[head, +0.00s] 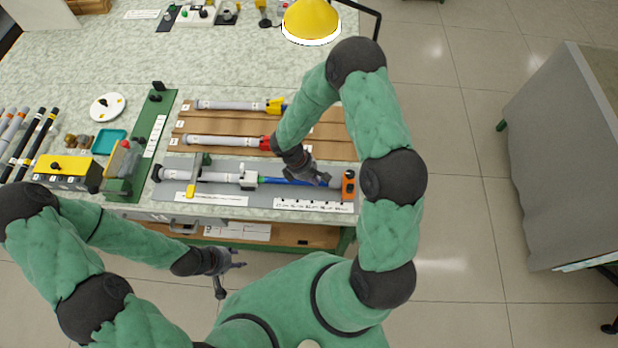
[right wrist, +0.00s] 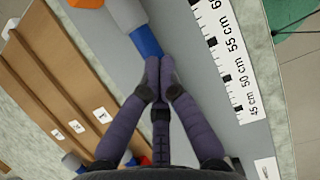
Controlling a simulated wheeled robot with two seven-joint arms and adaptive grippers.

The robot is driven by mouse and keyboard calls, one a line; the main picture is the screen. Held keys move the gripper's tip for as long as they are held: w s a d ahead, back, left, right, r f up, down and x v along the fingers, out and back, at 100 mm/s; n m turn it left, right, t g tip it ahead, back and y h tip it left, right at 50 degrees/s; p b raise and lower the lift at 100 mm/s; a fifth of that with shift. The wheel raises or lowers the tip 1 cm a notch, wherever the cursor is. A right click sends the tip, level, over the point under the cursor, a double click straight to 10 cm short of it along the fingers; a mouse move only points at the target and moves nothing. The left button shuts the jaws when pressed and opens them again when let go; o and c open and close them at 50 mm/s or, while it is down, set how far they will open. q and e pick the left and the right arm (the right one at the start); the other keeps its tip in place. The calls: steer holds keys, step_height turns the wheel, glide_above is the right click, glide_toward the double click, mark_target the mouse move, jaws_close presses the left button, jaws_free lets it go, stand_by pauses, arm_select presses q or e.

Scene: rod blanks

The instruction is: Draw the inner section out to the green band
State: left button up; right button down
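No green band shows on the rod. My left gripper (head: 232,278) is open and empty, in front of the bench edge.
An orange block (head: 348,185) stands at the plate's right end. A printed scale (right wrist: 229,60) lies along the plate's front. Two other rods (head: 230,105) (head: 225,141) lie on brown boards behind. A yellow-handled clamp (head: 193,186) stands at the outer tube.

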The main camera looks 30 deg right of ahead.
steer(key=shift+s+d, duration=0.1)
steer(key=shift+d, duration=0.05)
steer(key=shift+s+d+b, duration=0.4)
steer(key=shift+d+b, duration=0.05)
steer(key=shift+d, duration=0.2)
steer(key=v, duration=1.2)
stand_by(0.8)
